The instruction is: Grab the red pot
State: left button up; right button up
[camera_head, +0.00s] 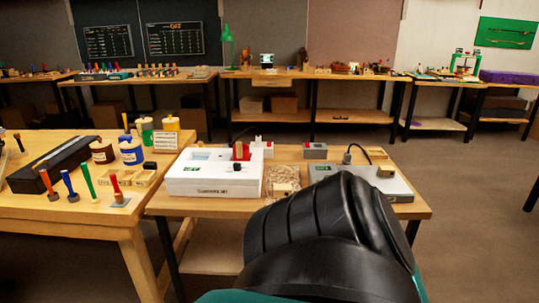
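A small red object (241,151) stands at the back right of a white box-shaped device (214,173) on the near wooden table; I cannot tell for sure whether it is the red pot. Small reddish items (340,67) also sit on the far back bench, too small to make out. A black rounded link of my own arm with teal parts fills the bottom centre and right and covers the front of the near table. Neither gripper's fingers show in this view.
The left bench (60,205) holds a dark case (52,163), several jars, and handled tools. On the near table (168,206) are a grey flat device (395,186) with a cable and a tray of shavings (285,178). Open floor lies to the right.

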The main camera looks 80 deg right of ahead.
aim_at(240, 150)
jog(key=z, duration=2.3)
jog(key=u, duration=0.55)
jog(key=l+u, duration=0.2)
jog(key=u, duration=0.15)
jog(key=i+l+u, duration=0.1)
jog(key=u, duration=0.3)
jog(key=l+u, duration=0.35)
jog(key=k+l+u, duration=0.1)
jog(key=l+u, duration=0.35)
jog(key=l, duration=0.45)
